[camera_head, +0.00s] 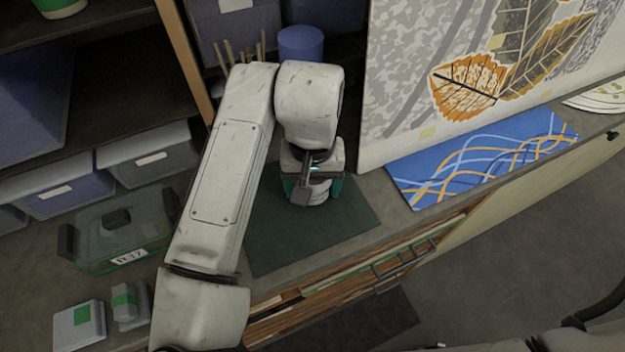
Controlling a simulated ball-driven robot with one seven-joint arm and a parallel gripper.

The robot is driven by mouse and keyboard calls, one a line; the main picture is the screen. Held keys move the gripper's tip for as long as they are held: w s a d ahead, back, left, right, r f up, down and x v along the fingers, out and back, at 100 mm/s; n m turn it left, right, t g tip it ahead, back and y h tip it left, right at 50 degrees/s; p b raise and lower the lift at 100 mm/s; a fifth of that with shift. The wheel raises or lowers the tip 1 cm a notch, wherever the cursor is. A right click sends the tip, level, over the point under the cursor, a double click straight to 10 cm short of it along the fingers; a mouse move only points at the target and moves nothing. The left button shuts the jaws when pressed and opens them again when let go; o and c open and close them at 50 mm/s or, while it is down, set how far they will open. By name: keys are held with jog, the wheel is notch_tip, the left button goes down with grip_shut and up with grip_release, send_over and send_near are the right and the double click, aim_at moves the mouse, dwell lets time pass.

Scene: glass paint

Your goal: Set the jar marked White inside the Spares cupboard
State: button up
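My gripper (313,190) points down over a dark green mat (275,245) on the counter, in the middle of the view. Its wrist hides most of the space between the fingers. A small pale rounded thing (319,197) shows at the fingers; I cannot tell whether it is a jar or whether it is held. No jar with a readable White mark shows. No cupboard with a readable Spares label shows.
Lidded bins (150,155) fill shelves behind. A blue patterned mat (485,158) lies right, before a leaf-painted panel (430,75). A blue cylinder (301,43) stands behind my arm.

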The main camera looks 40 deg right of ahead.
jog(key=shift+f, duration=0.15)
jog(key=o, duration=1.2)
